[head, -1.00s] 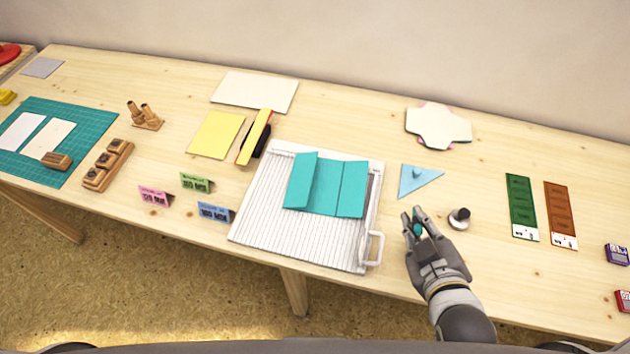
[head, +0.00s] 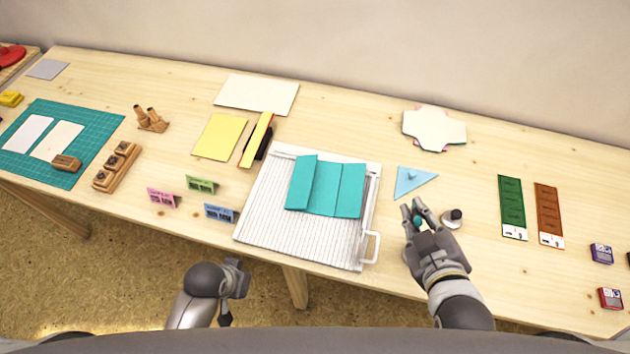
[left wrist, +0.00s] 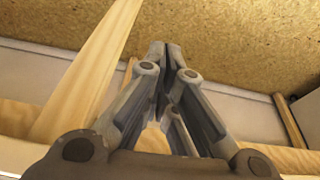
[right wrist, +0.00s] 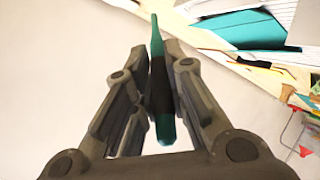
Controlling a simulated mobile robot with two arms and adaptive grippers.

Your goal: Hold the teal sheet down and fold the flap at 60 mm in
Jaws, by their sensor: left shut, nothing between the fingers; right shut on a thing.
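The teal sheet (head: 325,190) lies on the white grooved scoring board (head: 272,222). Its left flap (head: 301,183) is bent up along a crease and stands tilted. Another crease line runs down its right part, which looks nearly flat. My right gripper (head: 418,214) is right of the board, shut on a teal pointed tool; the tool (right wrist: 158,85) shows a dark middle in the right wrist view. My left gripper (head: 236,280) is shut and empty, off the table's front edge and below the board; its closed fingers (left wrist: 166,60) show in the left wrist view. Neither gripper touches the sheet.
Pink (head: 161,197), green (head: 202,184) and blue (head: 219,212) label cards stand left of the board. A light-blue triangle (head: 413,182) and a small round-based knob (head: 452,218) are near my right gripper. Yellow sheets (head: 218,137) lie behind the board.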

